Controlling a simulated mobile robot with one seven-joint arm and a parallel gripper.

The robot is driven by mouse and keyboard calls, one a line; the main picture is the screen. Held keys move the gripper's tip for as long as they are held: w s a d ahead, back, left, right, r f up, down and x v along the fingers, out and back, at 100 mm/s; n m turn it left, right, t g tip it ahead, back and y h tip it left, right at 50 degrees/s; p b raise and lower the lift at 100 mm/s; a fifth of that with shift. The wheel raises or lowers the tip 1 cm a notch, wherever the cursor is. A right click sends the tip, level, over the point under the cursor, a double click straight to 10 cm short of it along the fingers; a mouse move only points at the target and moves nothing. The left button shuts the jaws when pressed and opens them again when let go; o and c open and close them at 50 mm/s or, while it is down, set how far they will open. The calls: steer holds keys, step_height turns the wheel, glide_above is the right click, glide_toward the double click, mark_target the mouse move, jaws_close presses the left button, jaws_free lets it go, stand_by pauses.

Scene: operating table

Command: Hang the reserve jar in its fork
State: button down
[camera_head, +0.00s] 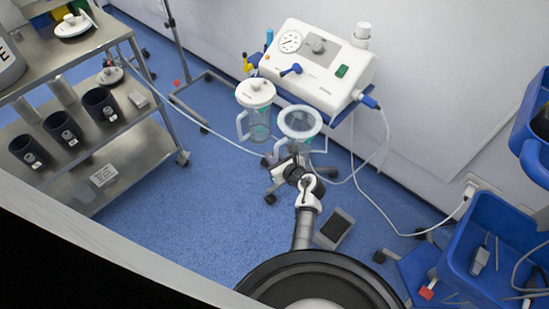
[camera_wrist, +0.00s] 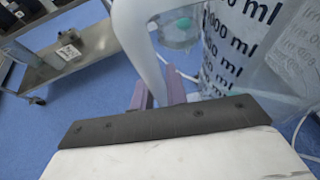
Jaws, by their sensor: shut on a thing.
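The jar in my grip is clear, with a pale blue rim (camera_head: 300,122) and no lid. In the wrist view its wall (camera_wrist: 232,50) carries dark ml marks, and its white handle (camera_wrist: 140,38) runs down between my fingers. My gripper (camera_head: 287,163) is shut on that handle; the finger pads also show in the wrist view (camera_wrist: 158,95). The jar looks upright, close in front of the suction unit (camera_head: 318,62). A second jar with a white lid (camera_head: 256,92) is just to its left. The fork is hidden or too small to make out.
A steel trolley (camera_head: 130,130) with dark cups stands at the left. A white hose (camera_head: 386,135) and cable (camera_head: 375,205) hang right of the jars. A blue bin (camera_head: 490,235) stands at the lower right. Blue floor (camera_head: 190,225) is open at the left.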

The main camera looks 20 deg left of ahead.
steer(key=shift+r, duration=0.1)
steer(key=c, duration=1.3)
jaws_free()
steer(key=v, duration=1.3)
steer(key=shift+s+d+r, duration=0.1)
steer(key=shift+s+d, duration=0.15)
steer(key=shift+d, duration=0.05)
